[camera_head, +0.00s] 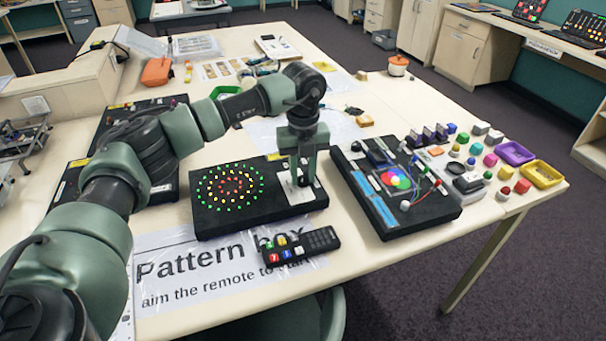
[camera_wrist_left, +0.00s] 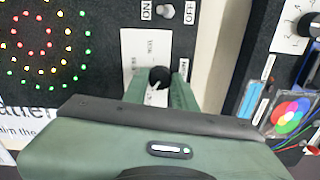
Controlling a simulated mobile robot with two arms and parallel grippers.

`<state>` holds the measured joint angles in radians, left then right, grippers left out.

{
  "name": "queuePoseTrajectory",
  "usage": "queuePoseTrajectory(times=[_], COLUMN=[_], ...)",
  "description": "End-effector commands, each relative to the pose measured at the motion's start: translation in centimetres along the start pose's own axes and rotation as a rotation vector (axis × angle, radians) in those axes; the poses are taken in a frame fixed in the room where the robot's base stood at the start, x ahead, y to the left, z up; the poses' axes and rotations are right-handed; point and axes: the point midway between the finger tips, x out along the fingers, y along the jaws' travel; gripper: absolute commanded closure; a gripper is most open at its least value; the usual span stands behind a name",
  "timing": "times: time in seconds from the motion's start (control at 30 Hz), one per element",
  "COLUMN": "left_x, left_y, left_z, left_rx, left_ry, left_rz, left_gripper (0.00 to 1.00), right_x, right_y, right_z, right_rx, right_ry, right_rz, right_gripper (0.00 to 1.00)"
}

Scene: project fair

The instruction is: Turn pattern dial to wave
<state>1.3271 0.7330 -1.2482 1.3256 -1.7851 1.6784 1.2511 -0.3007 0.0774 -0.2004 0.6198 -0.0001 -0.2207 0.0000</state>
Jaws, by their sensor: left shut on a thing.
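The pattern box (camera_head: 215,222) is a black panel with rings of lit green, yellow and red lights (camera_head: 231,187) at its left. Its pattern dial (camera_wrist_left: 159,77) is a small black knob with a white pointer mark, on a white label plate (camera_wrist_left: 133,45). The printing on the plate is too small to read surely. My left gripper (camera_head: 303,180) points down over the plate, and in the left wrist view (camera_wrist_left: 158,84) its two fingers are shut on the knob, one at each side. My right gripper is not in view.
A black remote (camera_head: 300,246) lies on the pattern box's sign (camera_head: 170,268) in front. Another black box (camera_head: 400,215) with a colour wheel (camera_head: 396,178) stands close to the right. An ON/OFF switch (camera_wrist_left: 165,12) is near the dial. Coloured blocks crowd the table's right end.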

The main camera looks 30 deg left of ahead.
Motion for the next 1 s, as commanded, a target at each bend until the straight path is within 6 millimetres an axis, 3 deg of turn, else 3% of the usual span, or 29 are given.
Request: queuePoseTrajectory(times=[1.0], left_x=[-0.1], left_y=[-0.1], left_z=[0.1], left_rx=[0.956], left_ry=[-0.004], left_rz=[-0.003], left_gripper=[1.00], right_x=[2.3], right_y=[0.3], right_z=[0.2], right_rx=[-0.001], right_ry=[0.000], right_rz=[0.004], right_gripper=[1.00])
